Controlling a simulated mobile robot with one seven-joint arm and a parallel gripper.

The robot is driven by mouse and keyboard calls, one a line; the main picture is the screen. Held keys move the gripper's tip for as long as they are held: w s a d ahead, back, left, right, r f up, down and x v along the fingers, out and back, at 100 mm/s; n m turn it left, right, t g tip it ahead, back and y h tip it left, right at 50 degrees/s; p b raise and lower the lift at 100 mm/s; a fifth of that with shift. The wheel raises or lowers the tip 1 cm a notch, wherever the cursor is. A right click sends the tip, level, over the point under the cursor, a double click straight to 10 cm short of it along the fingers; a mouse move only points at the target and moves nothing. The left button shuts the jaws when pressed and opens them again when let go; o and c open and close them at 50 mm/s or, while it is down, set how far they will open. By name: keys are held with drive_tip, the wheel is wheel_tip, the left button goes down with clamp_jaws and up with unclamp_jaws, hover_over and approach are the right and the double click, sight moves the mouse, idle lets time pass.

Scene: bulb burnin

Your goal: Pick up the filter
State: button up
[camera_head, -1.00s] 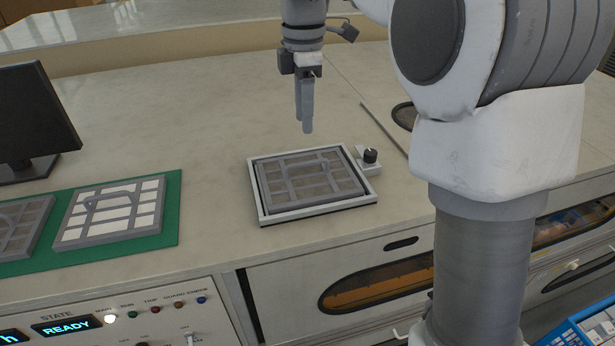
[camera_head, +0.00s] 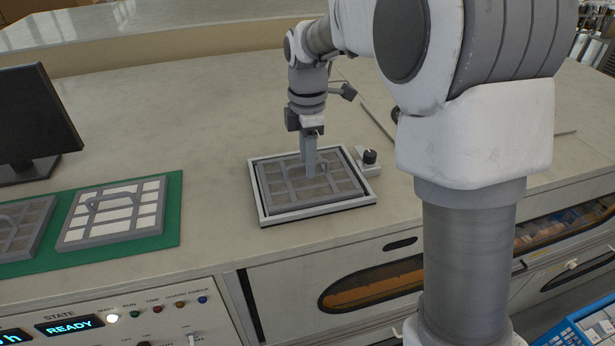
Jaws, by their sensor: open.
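A grey-framed filter (camera_head: 284,188) with dark panes and a raised handle lies flat in a pale square tray (camera_head: 264,217) on the bench. My gripper (camera_head: 310,174) is open and points straight down, with its fingers over the middle of this filter, at its handle. The fingers hide part of the handle, and I cannot tell whether they touch it. A second filter with white panes (camera_head: 112,211) and a darker one (camera_head: 22,226) lie on a green mat (camera_head: 160,237) at the left.
A small black knob (camera_head: 369,157) stands at the tray's right corner. A dark monitor (camera_head: 38,115) stands at the left back. A control panel reading READY (camera_head: 70,326) is at the front left. The bench between mat and tray is clear.

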clamp_jaws()
idle(1.3)
